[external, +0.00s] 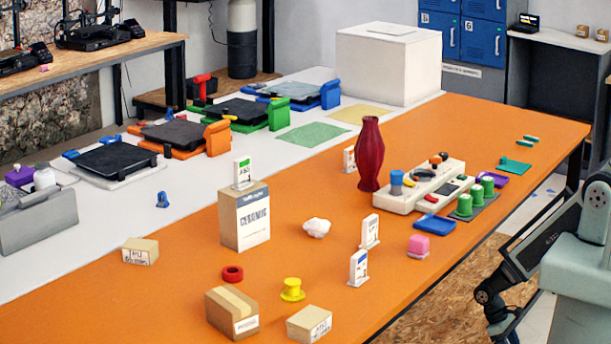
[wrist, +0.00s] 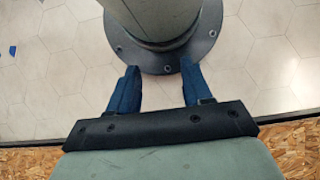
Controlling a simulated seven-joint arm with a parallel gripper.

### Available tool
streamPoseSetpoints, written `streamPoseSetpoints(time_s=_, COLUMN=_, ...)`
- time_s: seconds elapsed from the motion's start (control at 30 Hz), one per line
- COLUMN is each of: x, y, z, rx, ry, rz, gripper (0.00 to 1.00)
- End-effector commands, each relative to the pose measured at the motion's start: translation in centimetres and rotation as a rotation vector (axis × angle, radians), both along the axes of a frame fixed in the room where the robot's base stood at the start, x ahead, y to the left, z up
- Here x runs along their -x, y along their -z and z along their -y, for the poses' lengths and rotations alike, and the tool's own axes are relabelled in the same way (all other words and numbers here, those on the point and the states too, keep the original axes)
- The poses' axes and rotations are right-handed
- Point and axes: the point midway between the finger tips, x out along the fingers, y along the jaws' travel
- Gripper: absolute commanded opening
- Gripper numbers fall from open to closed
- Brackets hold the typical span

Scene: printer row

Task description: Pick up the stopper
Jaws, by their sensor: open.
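A small yellow flanged piece (external: 291,289), which looks most like the stopper, stands on the orange table (external: 150,300) near the front, between a red ring (external: 232,273) and a small box (external: 309,323). I cannot be sure that it is the stopper. My gripper (wrist: 157,73) shows in the wrist view with its two blue fingers apart and nothing between them. Behind the fingers are a round bolted base plate and the tiled floor. My gripper is well away from the yellow piece, off the table's right side. The wrist view shows none of the table objects.
A cardboard box (external: 231,313) stands left of the yellow piece. A tall carton (external: 244,216), white crumpled lump (external: 317,228), upright cards (external: 358,268) and pink block (external: 418,246) stand farther back. A red vase (external: 370,155) and white tool block (external: 412,190) are beyond.

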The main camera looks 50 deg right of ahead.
Motion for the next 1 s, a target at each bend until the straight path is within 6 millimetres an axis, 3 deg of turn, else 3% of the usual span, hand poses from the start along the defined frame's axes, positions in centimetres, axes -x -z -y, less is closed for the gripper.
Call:
streamPoseSetpoints(time_s=0.17, x=0.0, y=0.0, z=0.0, rx=0.0, ry=0.0, rz=0.0, gripper=0.65)
streamPoseSetpoints(time_s=0.47, x=-0.5, y=0.2, z=-0.2, rx=0.005, ry=-0.009, rz=0.007, gripper=0.65)
streamPoseSetpoints(time_s=0.67, x=-3.4, y=1.2, z=-2.0, rx=0.037, ry=-0.064, rz=0.049, gripper=0.65)
streamPoseSetpoints(time_s=1.0, x=-9.6, y=2.7, z=-8.3, rx=0.097, ry=-0.187, rz=0.167, gripper=0.65)
